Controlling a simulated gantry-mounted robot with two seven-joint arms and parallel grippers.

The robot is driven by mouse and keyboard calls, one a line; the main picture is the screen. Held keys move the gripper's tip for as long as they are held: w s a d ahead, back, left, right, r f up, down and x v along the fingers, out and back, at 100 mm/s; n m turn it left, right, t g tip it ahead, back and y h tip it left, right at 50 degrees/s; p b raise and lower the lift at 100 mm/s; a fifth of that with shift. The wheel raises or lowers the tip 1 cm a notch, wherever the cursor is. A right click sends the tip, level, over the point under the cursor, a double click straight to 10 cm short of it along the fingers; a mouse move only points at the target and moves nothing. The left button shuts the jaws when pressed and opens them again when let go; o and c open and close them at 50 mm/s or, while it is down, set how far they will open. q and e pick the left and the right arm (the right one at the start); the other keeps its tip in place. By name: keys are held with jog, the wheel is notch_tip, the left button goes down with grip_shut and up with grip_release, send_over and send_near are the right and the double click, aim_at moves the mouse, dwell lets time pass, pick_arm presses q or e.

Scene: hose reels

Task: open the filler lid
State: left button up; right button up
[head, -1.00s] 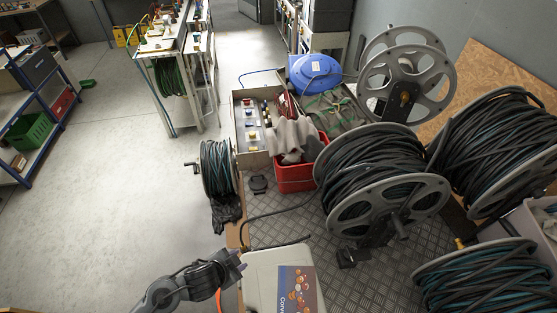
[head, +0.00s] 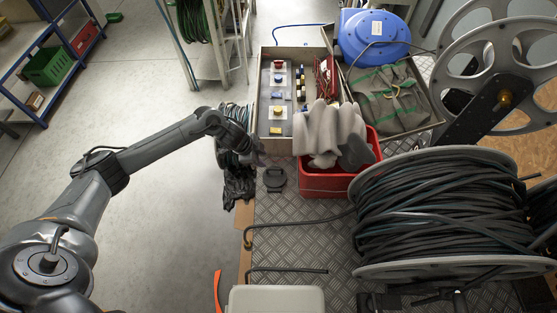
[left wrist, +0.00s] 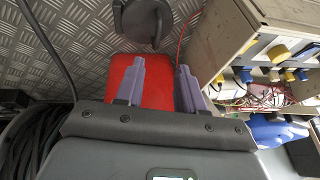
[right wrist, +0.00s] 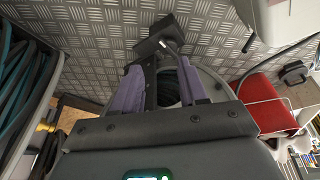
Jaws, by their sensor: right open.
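The red bin (head: 325,184) holds grey gloves (head: 331,133). A large hose reel (head: 450,210) stands to the right. An open case (head: 265,120) with switches is behind. A white container (head: 277,300) is at the front, with a dark pipe (head: 300,214) behind it.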

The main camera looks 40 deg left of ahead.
aim_at(274, 169)
pick_arm(q)
jog(key=b+x, duration=0.2)
jog(key=x, duration=0.6)
jog(key=shift+d+f, duration=0.25)
jog(key=shift+f, duration=0.1)
jog(key=shift+x, duration=0.75)
jog(key=shift+c, duration=0.5)
grip_shut()
